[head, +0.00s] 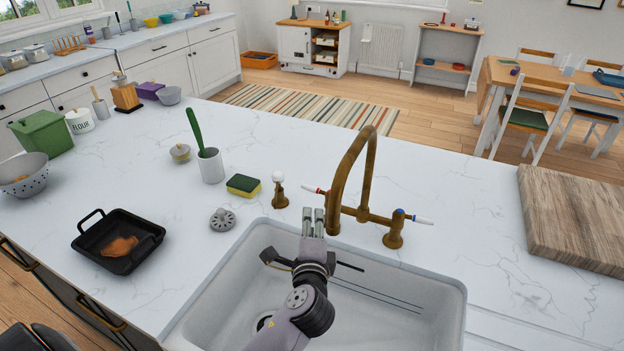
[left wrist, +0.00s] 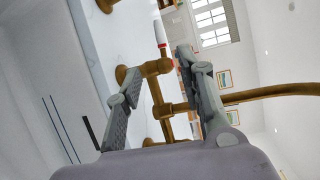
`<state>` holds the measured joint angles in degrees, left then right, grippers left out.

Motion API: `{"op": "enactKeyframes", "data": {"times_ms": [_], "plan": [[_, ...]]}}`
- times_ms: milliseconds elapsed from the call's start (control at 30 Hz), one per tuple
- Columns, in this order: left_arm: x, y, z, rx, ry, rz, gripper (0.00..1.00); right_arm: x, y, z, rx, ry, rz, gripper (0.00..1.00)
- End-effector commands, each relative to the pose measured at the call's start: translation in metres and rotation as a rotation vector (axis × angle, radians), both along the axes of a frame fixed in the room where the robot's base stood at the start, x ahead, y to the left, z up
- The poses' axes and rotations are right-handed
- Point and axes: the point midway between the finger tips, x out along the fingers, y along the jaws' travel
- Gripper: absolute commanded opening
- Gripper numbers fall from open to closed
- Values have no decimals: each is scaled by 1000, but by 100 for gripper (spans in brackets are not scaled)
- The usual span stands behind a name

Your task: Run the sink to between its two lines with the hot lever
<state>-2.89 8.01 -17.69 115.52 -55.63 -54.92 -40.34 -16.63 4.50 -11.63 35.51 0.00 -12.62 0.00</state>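The brass tap (head: 340,195) stands behind the white sink (head: 215,300). Its hot lever (head: 313,190), with a red ring and white tip, points left; its cold lever (head: 424,220), with a blue ring, points right. Two thin dark lines (head: 375,294) run along the sink's far wall; my arm hides part of the basin. I see no water stream. My left gripper (head: 313,222) is above the sink's far edge, just in front of the hot lever. In the left wrist view its fingers are apart and empty, with the hot lever (left wrist: 160,35) beyond the fingertips. My right gripper is not in view.
Left of the sink are a drain strainer (head: 222,219), a sponge (head: 243,185), a white cup (head: 210,166) with a green-handled brush and a black pan (head: 90,250). A brass knob with a white top (head: 279,192) stands near the tap. A wooden board (head: 580,220) lies right.

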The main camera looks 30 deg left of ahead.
Motion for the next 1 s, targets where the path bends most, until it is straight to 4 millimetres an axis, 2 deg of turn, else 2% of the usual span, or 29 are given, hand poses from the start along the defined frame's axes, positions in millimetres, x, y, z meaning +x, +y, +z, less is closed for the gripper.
{"op": "enactKeyframes", "data": {"times_ms": [33,100,200,367,633,800,1000], "plan": [[5,3,1,2,0,1,36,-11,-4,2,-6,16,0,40],[15,8,0,3,0,2,36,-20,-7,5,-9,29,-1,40],[33,18,-2,4,0,2,36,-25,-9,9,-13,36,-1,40],[64,33,-8,2,1,2,36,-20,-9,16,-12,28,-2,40],[114,58,-18,1,0,2,36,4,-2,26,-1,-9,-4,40],[135,69,-23,0,1,2,36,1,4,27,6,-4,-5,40],[147,75,-26,-1,0,1,36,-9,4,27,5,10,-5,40]]}}
